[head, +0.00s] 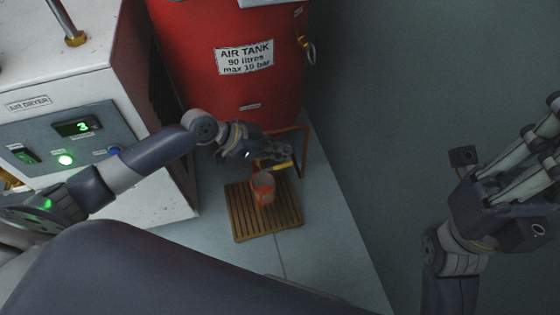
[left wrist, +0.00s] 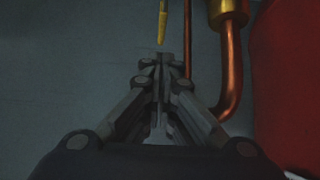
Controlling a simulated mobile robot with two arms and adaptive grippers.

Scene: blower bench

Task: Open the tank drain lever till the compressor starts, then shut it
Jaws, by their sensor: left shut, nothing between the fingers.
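The red air tank (head: 225,90) stands at the back, with a white label. The yellow drain lever (head: 283,166) shows low by the tank, partly behind my left gripper (head: 280,154). In the left wrist view the yellow lever (left wrist: 162,22) points toward my shut, empty fingertips (left wrist: 160,62). The lever tip is very near them; I cannot tell whether they touch. A copper pipe (left wrist: 233,70) with a brass fitting (left wrist: 228,12) runs to the right of the lever. My right gripper (head: 530,155) is at the right edge, away from the tank, its fingertips partly cut off.
An orange cup (head: 264,190) stands on a slatted wooden mat (head: 245,222) below my left gripper. The white air dryer (head: 60,60) with a lit green display (head: 82,127) stands at the left. Bare floor and a grey wall lie at the right.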

